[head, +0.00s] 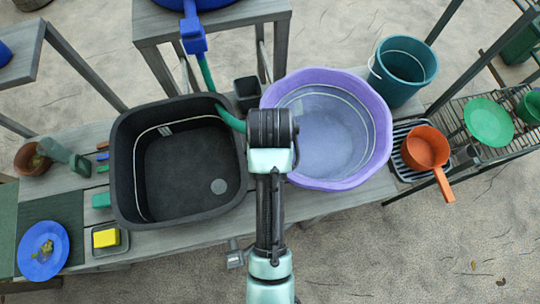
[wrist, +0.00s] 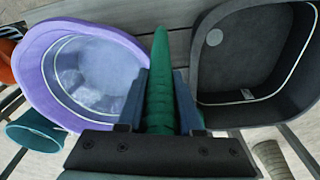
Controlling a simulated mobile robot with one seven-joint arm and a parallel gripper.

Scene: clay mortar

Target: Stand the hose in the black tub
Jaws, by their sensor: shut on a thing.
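The black tub (head: 183,172) stands on the grey bench left of my arm; it appears empty apart from a pale round spot on its floor. It also shows at the right of the wrist view (wrist: 243,75). The green hose (head: 232,121) hangs from a blue fitting (head: 193,38) and passes by the tub's far right corner, then goes behind my wrist. My gripper (wrist: 160,100) is shut on the hose (wrist: 160,75), which sticks out past the fingers between tub and basin. In the head view my wrist hides the fingers.
A purple basin (head: 375,150) with what looks like water stands right of my arm. A small dark pot (head: 247,92) sits behind, between basin and tub. A teal bucket (head: 403,70) and an orange pan (head: 425,148) are further right. A yellow sponge (head: 106,238) lies front left.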

